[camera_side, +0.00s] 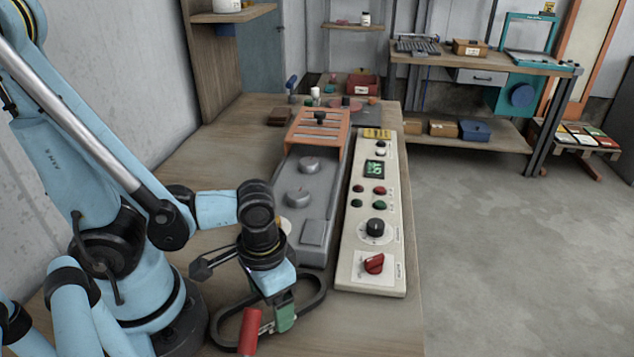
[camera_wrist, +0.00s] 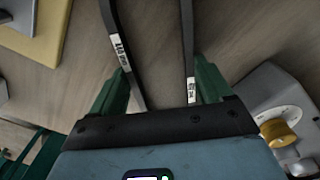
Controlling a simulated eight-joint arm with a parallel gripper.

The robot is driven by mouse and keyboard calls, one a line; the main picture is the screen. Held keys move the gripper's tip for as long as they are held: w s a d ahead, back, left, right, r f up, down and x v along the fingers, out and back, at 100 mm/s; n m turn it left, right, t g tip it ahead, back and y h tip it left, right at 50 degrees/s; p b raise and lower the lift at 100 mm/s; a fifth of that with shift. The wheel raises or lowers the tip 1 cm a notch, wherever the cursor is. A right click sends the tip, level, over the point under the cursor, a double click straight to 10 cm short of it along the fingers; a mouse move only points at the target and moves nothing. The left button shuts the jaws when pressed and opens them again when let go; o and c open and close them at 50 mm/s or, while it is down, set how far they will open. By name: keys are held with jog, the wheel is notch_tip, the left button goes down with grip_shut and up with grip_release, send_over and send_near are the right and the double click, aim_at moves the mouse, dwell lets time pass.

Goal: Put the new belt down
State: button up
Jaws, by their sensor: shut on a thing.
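The belt (camera_side: 322,290) is a black closed loop in the side view, low over the front of the wooden bench. My gripper (camera_side: 283,318) points down over it, its green fingers at the loop, and is shut on the belt. I cannot tell whether the belt touches the bench top. In the wrist view two black strands of the belt (camera_wrist: 188,45) run up the picture, each with a small white label. My gripper (camera_wrist: 160,88) shows there as two green fingers set apart, one beside each strand. The fingertips' contact is partly hidden.
The grey machine (camera_side: 313,205) with an orange slatted guard (camera_side: 318,128) stands just behind the belt. A cream control panel (camera_side: 372,220) lies to its right. A red cylinder (camera_side: 249,331) is close in front of the gripper. Bare bench (camera_side: 390,325) shows at the front right.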

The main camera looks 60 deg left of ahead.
jog(key=shift+f, duration=0.15)
jog(key=o, duration=1)
jog(key=shift+r, duration=6.05)
jog(key=w+a+r+t, duration=0.1)
jog(key=w+a+t, duration=0.6)
jog(key=w, duration=0.5)
jog(key=shift+r, duration=0.3)
